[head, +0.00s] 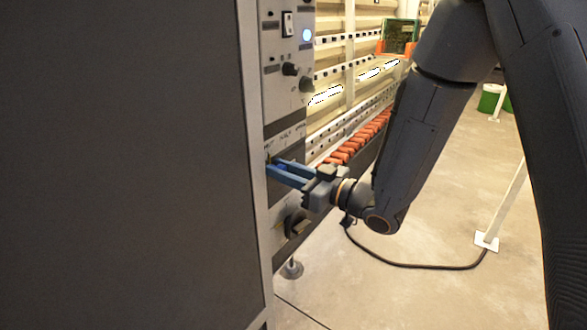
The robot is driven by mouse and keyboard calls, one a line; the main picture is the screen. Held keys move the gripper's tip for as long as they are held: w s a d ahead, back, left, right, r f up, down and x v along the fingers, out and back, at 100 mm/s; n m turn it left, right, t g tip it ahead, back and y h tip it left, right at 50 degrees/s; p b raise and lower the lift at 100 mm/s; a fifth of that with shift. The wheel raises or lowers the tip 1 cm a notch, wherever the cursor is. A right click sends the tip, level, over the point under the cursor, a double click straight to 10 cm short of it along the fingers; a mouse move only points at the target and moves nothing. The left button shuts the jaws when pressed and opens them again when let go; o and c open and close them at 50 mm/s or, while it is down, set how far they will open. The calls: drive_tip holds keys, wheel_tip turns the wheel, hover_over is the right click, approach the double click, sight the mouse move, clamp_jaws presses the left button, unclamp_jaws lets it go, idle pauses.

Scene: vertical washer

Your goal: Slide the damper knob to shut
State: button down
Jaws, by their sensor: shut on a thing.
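My gripper (273,170) has blue fingers and reaches in from the right to the narrow control panel (284,130) of the washer. Its fingertips are at the panel, just below a row of small labels, and are shut on the damper knob. The knob itself is mostly hidden by the fingers, so its exact position along its track cannot be told.
Above are a switch (288,24), a lit blue button (306,35) and round knobs (290,69). A large dark rotary knob (296,223) sits below my gripper. A dark cabinet side (120,160) fills the left. A cable (420,266) lies on the open floor.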

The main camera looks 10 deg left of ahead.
drive_tip(key=shift+s+a, duration=0.25)
drive_tip(key=shift+s, duration=0.15)
drive_tip(key=c, duration=1.5)
unclamp_jaws()
drive_tip(key=shift+w+d, duration=0.1)
drive_tip(key=shift+w, duration=0.05)
